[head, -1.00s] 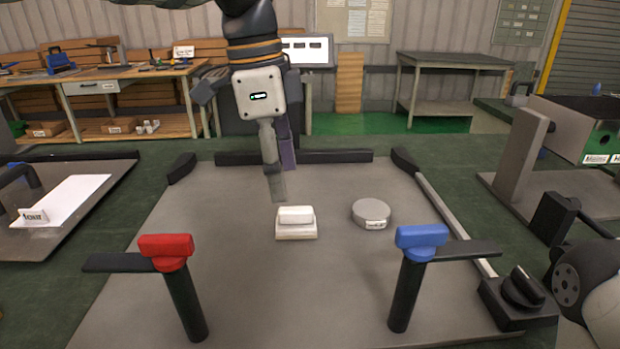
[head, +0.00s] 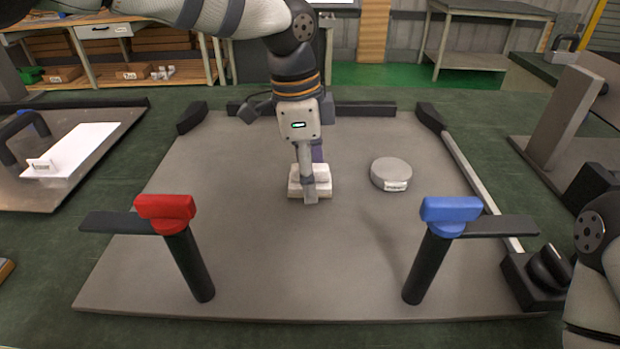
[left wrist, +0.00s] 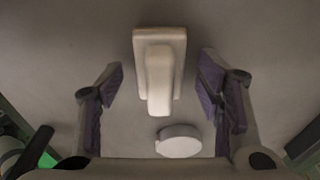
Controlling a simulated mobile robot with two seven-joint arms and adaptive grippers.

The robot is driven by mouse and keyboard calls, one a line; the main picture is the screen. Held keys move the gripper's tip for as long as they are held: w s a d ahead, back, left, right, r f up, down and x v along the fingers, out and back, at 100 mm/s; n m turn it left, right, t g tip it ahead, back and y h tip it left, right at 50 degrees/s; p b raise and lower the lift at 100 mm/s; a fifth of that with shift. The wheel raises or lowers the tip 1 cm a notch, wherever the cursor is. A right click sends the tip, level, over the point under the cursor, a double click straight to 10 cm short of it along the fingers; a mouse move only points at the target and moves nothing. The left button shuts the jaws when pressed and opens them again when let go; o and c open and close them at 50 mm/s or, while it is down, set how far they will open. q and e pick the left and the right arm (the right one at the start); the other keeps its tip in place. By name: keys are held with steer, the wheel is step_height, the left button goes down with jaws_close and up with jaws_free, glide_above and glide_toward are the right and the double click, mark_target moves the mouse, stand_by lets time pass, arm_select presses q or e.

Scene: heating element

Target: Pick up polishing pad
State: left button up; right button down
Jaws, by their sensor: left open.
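The polishing pad, a pale rectangular block with a raised grip (left wrist: 158,65), lies on the grey board near its middle. In the head view the pad (head: 294,188) is partly hidden behind my left gripper. My left gripper (head: 312,178) points down right over the pad. In the left wrist view its two purple-lined fingers (left wrist: 162,88) are spread apart, one on each side of the pad, with clear gaps and nothing held. My right gripper is out of view; only part of my right arm shows at the right edge.
A grey round disc (head: 391,174) with a label lies right of the pad. A red-topped post (head: 166,207) and a blue-topped post (head: 450,209) stand at the front. Dark rails edge the grey board (head: 310,270). A black knob unit (head: 545,270) sits at front right.

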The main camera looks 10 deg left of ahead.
arm_select(q)
steer(key=c, duration=1.3)
steer(key=shift+r, duration=0.1)
